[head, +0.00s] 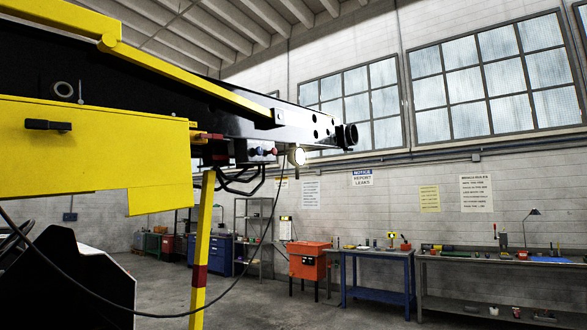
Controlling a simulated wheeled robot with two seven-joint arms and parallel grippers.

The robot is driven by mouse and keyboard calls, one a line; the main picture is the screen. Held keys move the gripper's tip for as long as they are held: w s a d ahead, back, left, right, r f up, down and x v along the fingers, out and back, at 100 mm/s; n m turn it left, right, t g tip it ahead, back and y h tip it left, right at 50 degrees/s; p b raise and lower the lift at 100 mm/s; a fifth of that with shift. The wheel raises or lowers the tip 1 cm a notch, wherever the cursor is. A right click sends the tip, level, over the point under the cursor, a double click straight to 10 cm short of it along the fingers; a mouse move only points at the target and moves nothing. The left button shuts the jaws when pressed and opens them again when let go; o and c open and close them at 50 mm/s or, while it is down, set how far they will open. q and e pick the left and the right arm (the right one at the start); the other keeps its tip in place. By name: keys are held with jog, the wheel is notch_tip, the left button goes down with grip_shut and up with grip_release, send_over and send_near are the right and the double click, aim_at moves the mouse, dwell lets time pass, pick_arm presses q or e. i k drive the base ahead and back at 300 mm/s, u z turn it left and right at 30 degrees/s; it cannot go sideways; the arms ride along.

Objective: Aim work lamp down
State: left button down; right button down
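A dark desk-type lamp (533,213) also stands on the right-hand workbench, far off by the wall. Which of the two is the work lamp I cannot tell for sure. Neither of my grippers shows in the head view, and nothing touches either lamp.
The loader's yellow side panel (95,150) and rail fill the upper left. A yellow post with a red band (202,250) stands below the boom, and a black cable droops across. An orange cabinet (309,262) and blue workbench (378,258) line the wall. Floor between is open.

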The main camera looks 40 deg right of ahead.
aim_at(296, 157)
jog(key=z, duration=0.45)
jog(key=k, duration=0.55)
jog(key=z, duration=1.2)
jog(key=i, duration=2.8)
jog(key=u, duration=0.9)
jog(key=i, duration=1.6)
jog(key=u, duration=0.7)
